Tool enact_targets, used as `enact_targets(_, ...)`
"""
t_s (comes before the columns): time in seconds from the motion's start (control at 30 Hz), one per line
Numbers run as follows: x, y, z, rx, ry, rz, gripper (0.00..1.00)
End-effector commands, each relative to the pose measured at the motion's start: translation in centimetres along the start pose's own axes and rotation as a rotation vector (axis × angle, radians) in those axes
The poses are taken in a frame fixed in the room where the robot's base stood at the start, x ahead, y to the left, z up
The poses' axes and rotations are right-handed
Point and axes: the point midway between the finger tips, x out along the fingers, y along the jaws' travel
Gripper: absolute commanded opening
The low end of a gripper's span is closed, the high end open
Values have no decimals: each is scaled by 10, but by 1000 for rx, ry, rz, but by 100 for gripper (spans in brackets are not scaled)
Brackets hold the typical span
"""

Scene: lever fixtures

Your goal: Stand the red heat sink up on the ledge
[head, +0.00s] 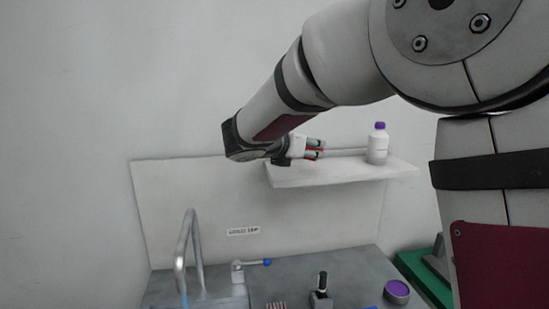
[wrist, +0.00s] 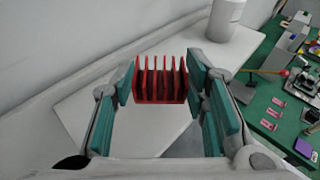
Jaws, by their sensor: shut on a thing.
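The red heat sink (wrist: 160,80) is a finned block between the two green-padded fingers of my gripper (wrist: 161,88) in the wrist view. Its fins point up in that picture, and white ledge surface shows behind and below it. In the head view my gripper (head: 316,149) is at the left part of the white ledge (head: 310,178), just above its surface. Only a little red of the heat sink shows there, mostly hidden by the fingers. I cannot tell whether the heat sink touches the ledge. The ledge also shows in the wrist view (wrist: 215,60).
A white bottle with a purple cap (head: 377,146) stands on the ledge to the right of my gripper. A green table (head: 425,275) is at right.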

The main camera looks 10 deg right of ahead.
Motion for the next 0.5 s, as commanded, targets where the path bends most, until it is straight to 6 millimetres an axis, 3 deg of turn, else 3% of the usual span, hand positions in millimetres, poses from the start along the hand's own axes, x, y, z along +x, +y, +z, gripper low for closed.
enact_targets(0.1,1,27,-3,0,0,1,9)
enact_targets(0.2,2,41,-2,0,-1,0,9)
enact_targets(0.37,3,50,-6,-1,0,-1,9)
enact_targets(0.5,8,49,-23,-4,2,-2,9)
